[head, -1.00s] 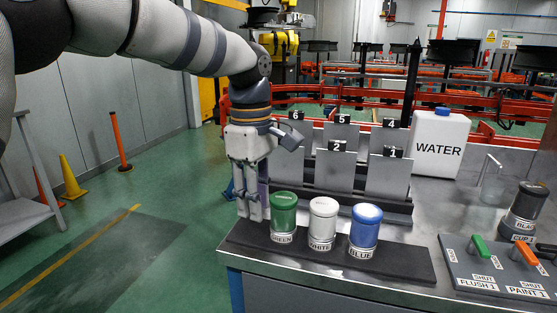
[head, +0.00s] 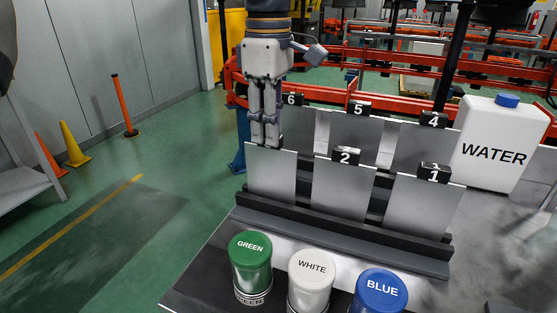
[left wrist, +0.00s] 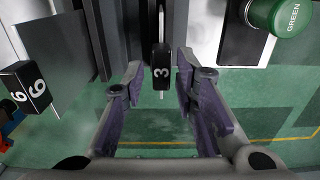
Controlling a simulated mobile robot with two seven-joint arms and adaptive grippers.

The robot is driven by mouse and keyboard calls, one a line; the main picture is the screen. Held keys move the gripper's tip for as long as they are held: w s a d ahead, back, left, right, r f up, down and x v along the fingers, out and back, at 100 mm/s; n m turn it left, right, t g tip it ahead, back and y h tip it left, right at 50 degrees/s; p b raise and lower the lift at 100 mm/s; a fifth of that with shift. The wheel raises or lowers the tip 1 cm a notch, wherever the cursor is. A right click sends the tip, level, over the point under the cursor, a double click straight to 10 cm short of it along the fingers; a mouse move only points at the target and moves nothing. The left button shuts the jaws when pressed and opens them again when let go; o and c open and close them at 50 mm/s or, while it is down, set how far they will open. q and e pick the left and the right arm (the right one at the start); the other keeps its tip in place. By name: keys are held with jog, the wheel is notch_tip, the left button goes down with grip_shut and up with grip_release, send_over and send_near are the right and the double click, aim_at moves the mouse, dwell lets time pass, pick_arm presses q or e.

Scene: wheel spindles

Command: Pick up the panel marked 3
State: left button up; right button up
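The panel marked 3 (head: 270,172) is a plain grey plate standing upright at the left end of the front rack row. Its number tag is hidden behind my gripper in the head view, but the black tag with a white 3 (left wrist: 161,70) shows in the left wrist view. My left gripper (head: 265,144) points down at the panel's top edge. In the left wrist view, its purple-padded fingers (left wrist: 160,72) are apart, one on each side of the tag, with gaps visible. My right gripper is not in view.
Panels 2 (head: 340,188) and 1 (head: 412,205) stand to the right in the same row. Panels marked 6, 5 and 4 stand behind. Green (head: 250,265), white (head: 311,280) and blue (head: 380,292) cans stand in front. A WATER jug (head: 500,143) is at the right.

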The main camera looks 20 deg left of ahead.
aim_at(270, 172)
pick_arm(q)
notch_tip(270, 172, down, 10)
jog(key=shift+s+r, duration=0.1)
jog(key=shift+r, duration=0.1)
grip_shut()
